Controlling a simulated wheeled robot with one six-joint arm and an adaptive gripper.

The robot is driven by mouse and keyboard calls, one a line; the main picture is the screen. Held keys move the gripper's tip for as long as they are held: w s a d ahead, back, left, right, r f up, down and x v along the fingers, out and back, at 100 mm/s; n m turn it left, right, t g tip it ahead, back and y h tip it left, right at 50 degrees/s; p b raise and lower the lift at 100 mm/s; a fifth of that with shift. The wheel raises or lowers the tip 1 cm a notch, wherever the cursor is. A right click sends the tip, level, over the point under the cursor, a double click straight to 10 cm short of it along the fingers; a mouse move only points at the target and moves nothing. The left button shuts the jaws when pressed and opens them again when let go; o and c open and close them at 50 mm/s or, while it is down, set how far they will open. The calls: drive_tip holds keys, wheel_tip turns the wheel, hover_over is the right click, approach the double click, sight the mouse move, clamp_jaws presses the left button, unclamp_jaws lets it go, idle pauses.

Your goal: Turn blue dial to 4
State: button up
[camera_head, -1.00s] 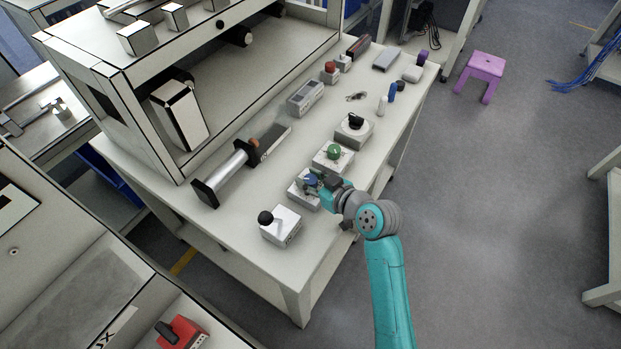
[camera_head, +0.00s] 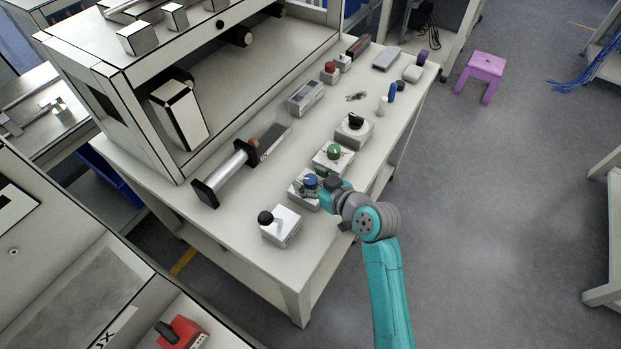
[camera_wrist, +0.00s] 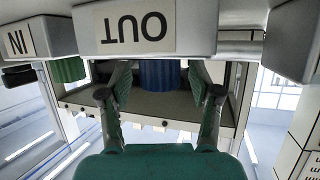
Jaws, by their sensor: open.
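The blue dial (camera_head: 310,181) sits on a white box (camera_head: 299,194) in the row along the table's near right side. In the wrist view the blue dial (camera_wrist: 160,75) is between the two fingers of my gripper (camera_wrist: 160,84). The fingers are open, with a visible gap on each side of the dial. In the head view my gripper (camera_head: 318,186) is right at the dial, coming from the right and partly covering its box. The wrist view is upside down; the box there bears an OUT label (camera_wrist: 124,27). I cannot read any dial numbers.
A green dial box (camera_head: 333,153) stands just behind, and a box with a black knob (camera_head: 280,225) stands in front. A box with a black dial (camera_head: 354,127) is farther back. A cylinder device (camera_head: 225,175) lies to the left.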

drive_tip(key=v, duration=1.2)
drive_tip(key=shift+w, duration=0.1)
drive_tip(key=s+d+f+m+t+h, duration=0.1)
drive_tip(key=s+d+f+m+h, duration=0.3)
drive_tip(key=s, duration=0.5)
drive_tip(key=s+d+f+m+t+h, duration=0.1)
drive_tip(key=s+d+f+m+h, duration=0.1)
drive_tip(key=s+d+f, duration=0.35)
drive_tip(key=s+r+t+h, duration=0.1)
drive_tip(key=s+r, duration=0.2)
drive_tip(key=s, duration=0.7)
drive_tip(key=s+d+r+m+t+h, duration=0.1)
drive_tip(key=s+r, duration=0.3)
drive_tip(key=s, duration=0.7)
drive_tip(key=shift+s+d+r+m, duration=0.15)
drive_tip(key=shift+s+r+m, duration=0.05)
drive_tip(key=shift+s+m, duration=0.1)
